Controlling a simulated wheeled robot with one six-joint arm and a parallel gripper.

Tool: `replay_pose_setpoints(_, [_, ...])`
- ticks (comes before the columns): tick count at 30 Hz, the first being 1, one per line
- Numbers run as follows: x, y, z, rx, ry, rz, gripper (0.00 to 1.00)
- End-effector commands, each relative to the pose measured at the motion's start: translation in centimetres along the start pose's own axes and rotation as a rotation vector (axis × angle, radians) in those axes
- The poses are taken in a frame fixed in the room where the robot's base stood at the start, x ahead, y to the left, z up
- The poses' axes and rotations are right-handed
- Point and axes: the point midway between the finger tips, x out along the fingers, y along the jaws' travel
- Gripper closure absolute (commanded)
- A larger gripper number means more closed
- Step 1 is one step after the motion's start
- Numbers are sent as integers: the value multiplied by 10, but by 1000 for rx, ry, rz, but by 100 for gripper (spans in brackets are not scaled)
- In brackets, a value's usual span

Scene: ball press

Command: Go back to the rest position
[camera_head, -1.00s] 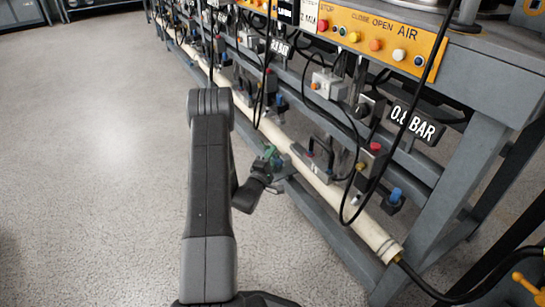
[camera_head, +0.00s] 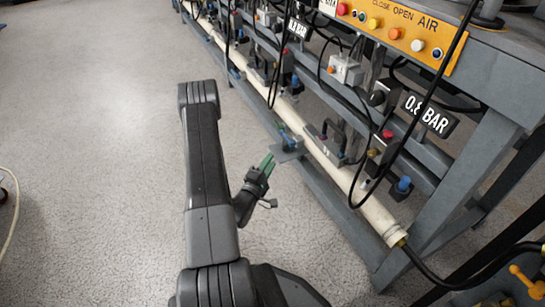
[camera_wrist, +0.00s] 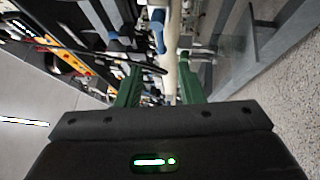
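My gripper (camera_head: 265,163) is in the lower middle of the head view, in open air left of the bench. Its green fingers point up and away from me, towards a small blue-handled valve (camera_head: 287,138) on a bracket, and look apart from it. In the wrist view, the two green fingers of my gripper (camera_wrist: 158,65) stand apart with nothing held between them. The blue valve handle (camera_wrist: 157,30) shows beyond the gap.
A grey metal bench (camera_head: 494,143) with an orange button panel (camera_head: 395,32) runs along the right. A pale pipe (camera_head: 345,180) runs low along it, and black cables hang in loops. Pale open floor (camera_head: 100,130) lies to the left. A pale cable shows at the left edge.

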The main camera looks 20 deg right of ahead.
Motion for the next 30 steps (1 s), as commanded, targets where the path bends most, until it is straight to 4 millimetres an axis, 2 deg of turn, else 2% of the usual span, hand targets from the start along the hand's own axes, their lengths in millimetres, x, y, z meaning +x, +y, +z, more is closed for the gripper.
replay_pose_setpoints(9, [0, 0, 0, 0, 0, 0, 66])
replay_pose_setpoints(14, [10, -1, 0, 2, -1, 2, 66])
replay_pose_setpoints(30, [110, -2, 0, 2, -3, 3, 66])
